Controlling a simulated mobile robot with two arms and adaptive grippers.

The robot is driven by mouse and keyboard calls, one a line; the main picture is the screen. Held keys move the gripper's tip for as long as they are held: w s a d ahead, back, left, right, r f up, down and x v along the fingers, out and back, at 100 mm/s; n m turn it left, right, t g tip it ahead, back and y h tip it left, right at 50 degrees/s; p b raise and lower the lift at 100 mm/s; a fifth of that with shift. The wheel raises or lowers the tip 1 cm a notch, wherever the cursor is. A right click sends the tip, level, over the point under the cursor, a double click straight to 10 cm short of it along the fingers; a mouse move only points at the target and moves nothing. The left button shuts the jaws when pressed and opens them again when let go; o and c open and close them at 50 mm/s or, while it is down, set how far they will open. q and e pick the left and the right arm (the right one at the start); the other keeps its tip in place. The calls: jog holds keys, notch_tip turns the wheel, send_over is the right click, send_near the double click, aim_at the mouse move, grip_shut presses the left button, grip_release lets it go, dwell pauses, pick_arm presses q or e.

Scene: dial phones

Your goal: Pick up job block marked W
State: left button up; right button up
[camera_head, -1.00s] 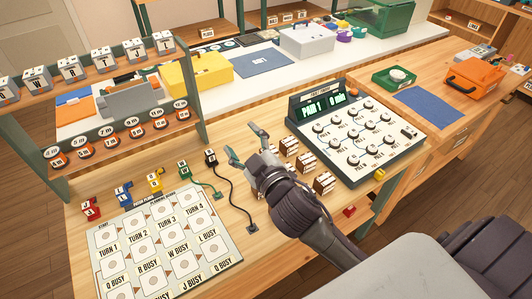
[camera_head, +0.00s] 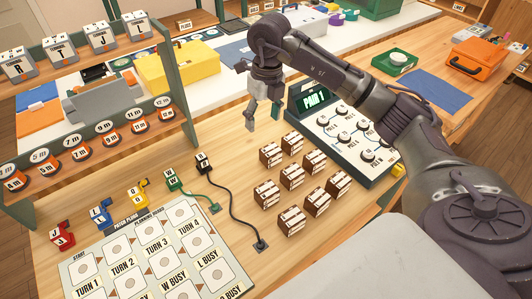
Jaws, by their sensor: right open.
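Several brown blocks with white label strips stand in a group on the wooden table, among them a back-left one (camera_head: 271,154) and a front one (camera_head: 290,221). Their lettering is too small to read, so I cannot tell which is marked W. My right gripper (camera_head: 263,117) points down with its fingers apart and empty. It is above and behind the group, to the left of the dial panel, touching no block. A green plug (camera_head: 173,181) with a W label sits on the table left of the blocks. My left gripper is out of view.
The dial panel (camera_head: 352,147) stands right of the blocks, partly behind my right arm. The planning board (camera_head: 150,250) lies at front left with coloured plugs behind it. A black cable (camera_head: 233,205) crosses the table. A rack (camera_head: 190,95) of lettered blocks stands at left.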

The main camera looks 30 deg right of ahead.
jog(key=d, duration=0.2)
send_over(271, 149)
jog(key=shift+h, duration=0.4)
jog(key=f, duration=0.3)
jog(key=f+p, duration=0.1)
jog(key=f, duration=0.2)
jog(key=shift+a+f, duration=0.2)
jog(key=shift+f, duration=0.2)
jog(key=shift+d+f+p, duration=0.15)
jog(key=shift+f+p, duration=0.55)
jog(key=shift+f, duration=2.5)
jog(key=c, duration=0.9)
jog(key=shift+r, duration=0.1)
jog(key=shift+c, duration=0.2)
